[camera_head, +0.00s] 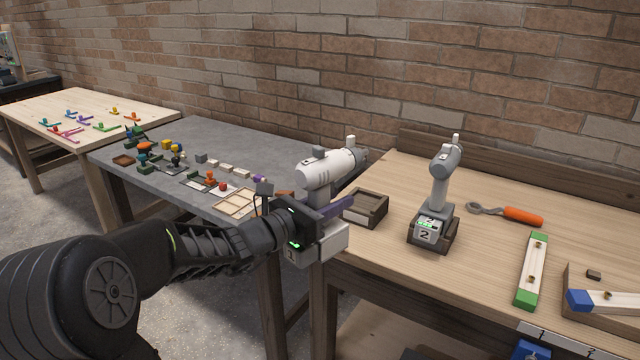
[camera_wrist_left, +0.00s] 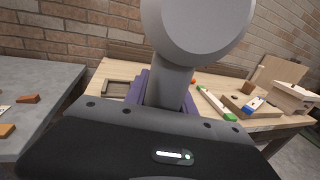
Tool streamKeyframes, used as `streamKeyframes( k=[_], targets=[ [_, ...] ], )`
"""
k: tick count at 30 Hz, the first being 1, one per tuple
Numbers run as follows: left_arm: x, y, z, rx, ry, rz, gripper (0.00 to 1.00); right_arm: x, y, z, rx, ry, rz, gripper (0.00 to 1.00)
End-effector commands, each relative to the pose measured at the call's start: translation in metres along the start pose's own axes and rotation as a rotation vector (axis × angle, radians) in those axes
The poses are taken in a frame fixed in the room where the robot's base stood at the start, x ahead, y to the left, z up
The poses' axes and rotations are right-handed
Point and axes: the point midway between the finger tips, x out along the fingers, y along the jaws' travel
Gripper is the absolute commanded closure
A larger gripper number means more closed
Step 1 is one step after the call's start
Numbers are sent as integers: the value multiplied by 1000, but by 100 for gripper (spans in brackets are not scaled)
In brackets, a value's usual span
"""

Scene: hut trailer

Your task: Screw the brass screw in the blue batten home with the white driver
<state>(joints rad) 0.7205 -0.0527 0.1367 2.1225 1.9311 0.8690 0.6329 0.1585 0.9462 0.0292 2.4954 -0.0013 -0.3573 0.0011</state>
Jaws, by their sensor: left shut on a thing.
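The white driver (camera_head: 330,172), with a 1 on its base, is held upright by its handle in my left gripper (camera_head: 322,207). The gripper is shut on it, at the left edge of the wooden bench. The driver fills the top middle of the left wrist view (camera_wrist_left: 195,28), between the purple fingers (camera_wrist_left: 166,92). The blue-ended batten (camera_head: 581,301) lies at the far right of the bench, partly cut off, with a small brass screw (camera_head: 607,295) on it. The batten's blue end also shows in the left wrist view (camera_wrist_left: 251,105). My right gripper is out of view.
An empty dark tray (camera_head: 366,208) is beside the gripper. A grey driver (camera_head: 440,180) marked 2 stands in its holder. An orange-handled tool (camera_head: 521,215) and a green-ended batten (camera_head: 532,272) lie further right. A grey table (camera_head: 235,150) with small parts is behind at left.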

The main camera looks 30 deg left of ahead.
Motion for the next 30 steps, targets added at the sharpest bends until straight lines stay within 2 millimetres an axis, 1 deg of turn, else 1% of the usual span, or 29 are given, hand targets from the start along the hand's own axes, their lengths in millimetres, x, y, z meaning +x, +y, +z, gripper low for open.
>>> streamKeyframes(
  k=[5, 8, 11, 12, 14, 15, 18, 21, 25, 27, 30],
  targets=[
    [5, -23, -30, -2, -3, -109, 100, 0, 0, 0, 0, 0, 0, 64],
    [6, -39, -53, -4, -1, -184, 100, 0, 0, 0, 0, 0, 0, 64],
    [5, -61, -83, -7, -1, -279, 100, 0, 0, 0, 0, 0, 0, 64],
    [3, -72, -97, -7, -1, -323, 100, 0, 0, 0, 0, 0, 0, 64],
    [-1, -89, -120, -9, -1, -390, 100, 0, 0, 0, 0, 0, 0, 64],
    [-4, -100, -134, -9, -1, -435, 100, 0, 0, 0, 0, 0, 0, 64],
    [-15, -128, -168, -9, -3, -535, 100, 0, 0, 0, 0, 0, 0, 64],
    [-27, -152, -197, -7, -4, -614, 100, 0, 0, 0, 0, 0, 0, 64],
    [-39, -176, -225, -5, -4, -680, 100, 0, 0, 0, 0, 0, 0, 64],
    [-44, -184, -235, -3, -4, -701, 100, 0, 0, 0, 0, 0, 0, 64],
    [-48, -191, -244, 0, -5, -717, 100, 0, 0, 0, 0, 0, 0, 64]
  ],
)
